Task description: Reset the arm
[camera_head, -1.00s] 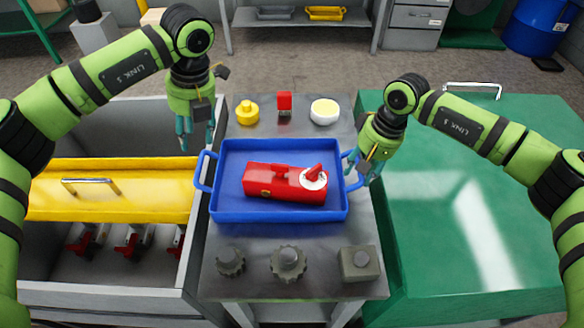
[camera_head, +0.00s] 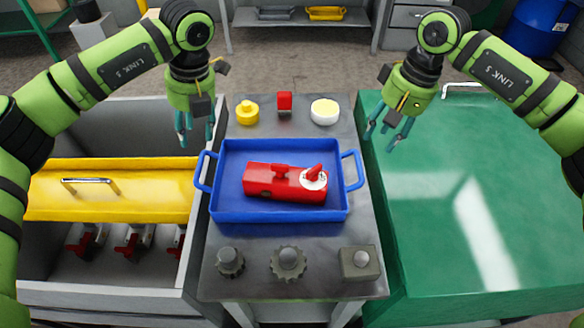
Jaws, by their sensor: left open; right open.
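My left gripper (camera_head: 196,130) hangs open and empty, fingers down, over the back right part of the grey bin at the left. My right gripper (camera_head: 389,136) is open and empty, in the air over the left edge of the green surface, behind and right of the blue tray. The blue tray (camera_head: 232,209) sits on the grey table, apart from both grippers. A red crimper-like tool (camera_head: 270,180) with a white round face lies in the tray.
Yellow (camera_head: 247,112), red (camera_head: 284,103) and white (camera_head: 325,111) pieces stand behind the tray. Grey knobs (camera_head: 288,263) stand in front. A yellow lid (camera_head: 120,190) spans the grey bin (camera_head: 70,303), with red-handled tools (camera_head: 132,246) below. The green surface (camera_head: 450,220) is clear.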

